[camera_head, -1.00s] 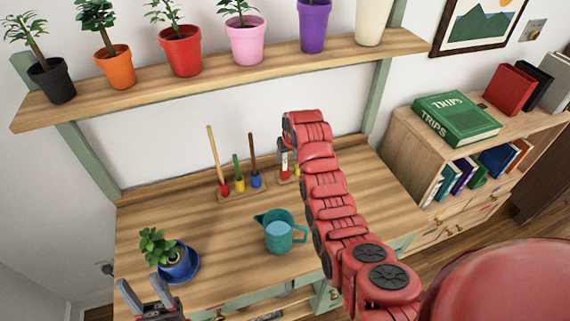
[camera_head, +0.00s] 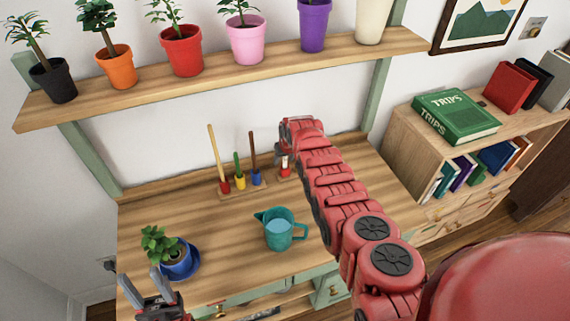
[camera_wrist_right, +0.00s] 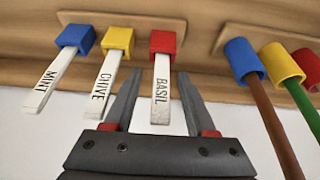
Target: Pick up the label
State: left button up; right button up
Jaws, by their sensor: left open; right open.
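Three white plant labels stand in a wooden rack at the back of the table: BASIL with a red base (camera_wrist_right: 160,98), CHIVE with a yellow base (camera_wrist_right: 103,92) and MINT with a blue base (camera_wrist_right: 46,84). My right gripper (camera_wrist_right: 158,85) is open, with the BASIL label between its fingers in the wrist view. I cannot tell whether they touch. In the head view, one white label with a red base (camera_head: 285,166) shows below my right gripper; my arm hides the others. My left gripper (camera_head: 140,277) is open and empty at the table's front left.
A teal jug of water (camera_head: 279,235) stands mid-table, and a blue potted plant (camera_head: 177,260) on a saucer at left. A shelf of pots (camera_head: 220,75) hangs above. Bare tabletop surrounds the jug.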

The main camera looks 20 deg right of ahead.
jog(key=shift+f, duration=0.2)
grip_shut()
dwell(0.3)
jog(key=shift+r, duration=0.1)
